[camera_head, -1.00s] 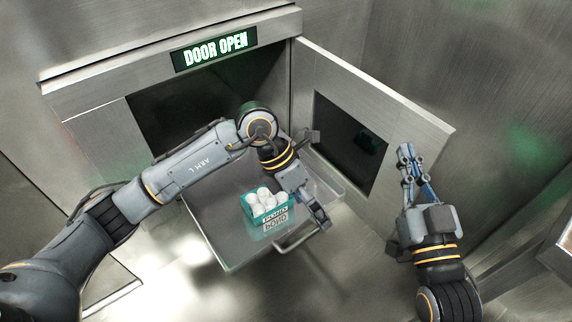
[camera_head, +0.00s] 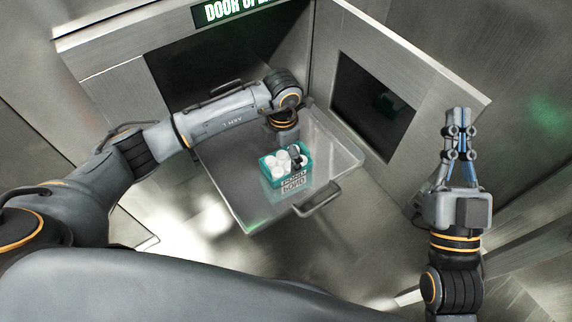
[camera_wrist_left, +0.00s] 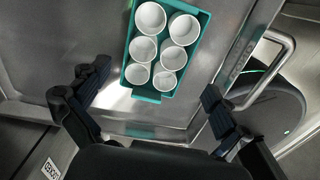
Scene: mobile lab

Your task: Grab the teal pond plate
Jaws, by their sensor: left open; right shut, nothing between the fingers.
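The teal pond plate (camera_head: 307,176) is a small teal tray labelled POND, holding several white cups. It sits on the pulled-out metal drawer tray. The left wrist view shows the plate (camera_wrist_left: 134,74) at top centre, with the cups in two rows and a short tab at its near end. My left gripper (camera_wrist_left: 147,88) is open, its fingers spread on either side of the plate's near end, not visibly touching it. My right gripper (camera_head: 459,115) is shut and empty, pointing up at the right.
The metal drawer tray (camera_head: 237,203) extends from the open chamber and has a handle (camera_head: 318,200) at its front. The open door (camera_head: 420,80) with a dark window stands right of it. A door sign (camera_head: 225,11) is cut off at the top.

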